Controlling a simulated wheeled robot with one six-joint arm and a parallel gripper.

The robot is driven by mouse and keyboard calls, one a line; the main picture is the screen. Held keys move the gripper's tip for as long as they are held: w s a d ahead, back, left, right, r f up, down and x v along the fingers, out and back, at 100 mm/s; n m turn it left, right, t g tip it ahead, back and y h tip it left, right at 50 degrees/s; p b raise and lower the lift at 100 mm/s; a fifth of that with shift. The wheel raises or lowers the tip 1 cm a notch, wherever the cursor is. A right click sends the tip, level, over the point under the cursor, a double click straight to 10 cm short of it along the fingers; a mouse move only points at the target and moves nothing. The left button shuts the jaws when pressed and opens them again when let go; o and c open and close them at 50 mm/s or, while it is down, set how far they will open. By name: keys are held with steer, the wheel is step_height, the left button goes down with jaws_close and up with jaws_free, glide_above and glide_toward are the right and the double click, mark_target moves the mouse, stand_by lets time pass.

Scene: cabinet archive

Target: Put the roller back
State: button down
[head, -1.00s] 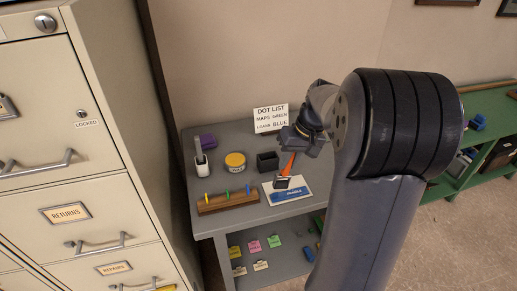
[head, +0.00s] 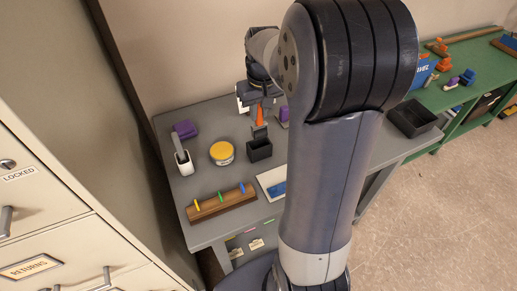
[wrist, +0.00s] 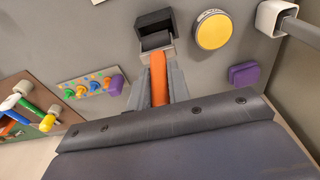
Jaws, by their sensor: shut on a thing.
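The roller has an orange handle (head: 260,115) and a dark head with a grey frame (head: 259,131). My gripper (head: 258,98) is shut on the handle, which also shows between the fingers in the wrist view (wrist: 158,80). The roller hangs head down, right at the small black open box (head: 259,151) on the grey table. In the wrist view the head overlaps the black box (wrist: 154,20). I cannot tell whether the head is inside it or just above it. A white and blue card (head: 272,184) lies nearer me, partly hidden by my arm.
A wooden rack with coloured pegs (head: 221,203) lies in front. A dark tray (head: 411,118) is at the right. A cream cabinet (head: 60,215) borders the left.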

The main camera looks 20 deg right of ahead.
mark_target(259, 119)
step_height(259, 119, down, 9)
steer(key=shift+f+p, duration=0.1)
steer(key=shift+p, duration=0.45)
steer(key=c, duration=1.3)
jaws_free()
steer(key=s+r, duration=0.1)
steer(key=r, duration=0.2)
steer(key=r+b, duration=0.1)
steer(key=r, duration=0.3)
steer(key=s+r, duration=0.1)
steer(key=r, duration=0.2)
steer(key=shift+s+a+r+b, duration=0.15)
steer(key=shift+s+a+b, duration=0.15)
steer(key=shift+b, duration=0.05)
steer(key=f, duration=0.3)
steer(key=w+f+p, duration=0.1)
steer(key=f, duration=0.3)
steer(key=w+f, duration=0.1)
steer(key=f, duration=0.2)
steer(key=shift+w+d+f+p, duration=0.25)
steer(key=shift+d+f+p, duration=0.05)
steer(key=shift+f, duration=0.1)
step_height(259, 119, up, 6)
steer(key=shift+f+b, duration=0.25)
steer(key=shift+b, duration=0.15)
steer(key=shift+r, duration=0.55)
